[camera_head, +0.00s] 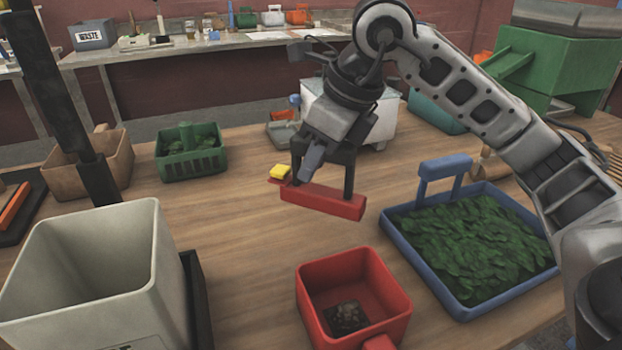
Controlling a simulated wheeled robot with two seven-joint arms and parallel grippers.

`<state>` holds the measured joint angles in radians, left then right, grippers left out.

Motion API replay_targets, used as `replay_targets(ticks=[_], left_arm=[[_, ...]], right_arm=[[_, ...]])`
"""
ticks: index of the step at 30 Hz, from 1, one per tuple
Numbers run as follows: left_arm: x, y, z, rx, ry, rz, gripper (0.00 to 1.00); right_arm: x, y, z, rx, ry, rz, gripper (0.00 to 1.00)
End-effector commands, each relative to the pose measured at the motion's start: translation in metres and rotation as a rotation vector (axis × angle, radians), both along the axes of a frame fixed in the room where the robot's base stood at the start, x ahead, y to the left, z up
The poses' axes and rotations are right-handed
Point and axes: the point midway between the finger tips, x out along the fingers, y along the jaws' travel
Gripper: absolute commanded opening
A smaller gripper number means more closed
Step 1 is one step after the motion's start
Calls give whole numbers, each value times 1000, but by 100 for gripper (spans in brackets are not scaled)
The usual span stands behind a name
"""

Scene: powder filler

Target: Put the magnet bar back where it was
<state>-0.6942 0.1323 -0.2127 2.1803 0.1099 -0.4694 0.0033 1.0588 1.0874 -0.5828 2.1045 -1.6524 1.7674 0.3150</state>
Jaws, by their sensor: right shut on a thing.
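The red magnet bar (325,203) hangs in the air near the middle of the view, tilted slightly down to the right. My right gripper (322,182) is above it, with dark fingers pointing down and shut on it. A grey-blue piece, perhaps the bar's handle, shows between the fingers. The bar is above the wooden table, behind an open red bin (385,284) with a little dark material at its bottom. My left gripper is not in view.
A blue tray (402,233) of green leaves stands at the right, a large beige bin (150,222) at front left.

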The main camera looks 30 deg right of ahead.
Motion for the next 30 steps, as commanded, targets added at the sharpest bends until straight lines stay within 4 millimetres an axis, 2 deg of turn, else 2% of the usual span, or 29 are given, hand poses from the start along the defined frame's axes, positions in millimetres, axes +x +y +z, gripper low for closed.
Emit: replay_targets(ticks=[2, 7, 20, 21, 23, 24, 30], left_arm=[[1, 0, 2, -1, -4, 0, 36], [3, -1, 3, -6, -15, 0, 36], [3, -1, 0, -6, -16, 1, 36], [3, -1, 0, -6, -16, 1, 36], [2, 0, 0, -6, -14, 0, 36], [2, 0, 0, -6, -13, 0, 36], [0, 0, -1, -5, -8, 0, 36]], right_arm=[[9, 3, -13, 2, 3, 2, 0], [9, 2, -38, -2, 1, 1, 0], [9, 2, -46, -1, -2, 1, 0], [9, 2, -46, -2, 0, 1, 28], [9, 2, -45, -2, 0, 1, 45], [9, 2, -45, -1, 0, 2, 47], [9, 2, -45, -1, 0, 2, 47]])
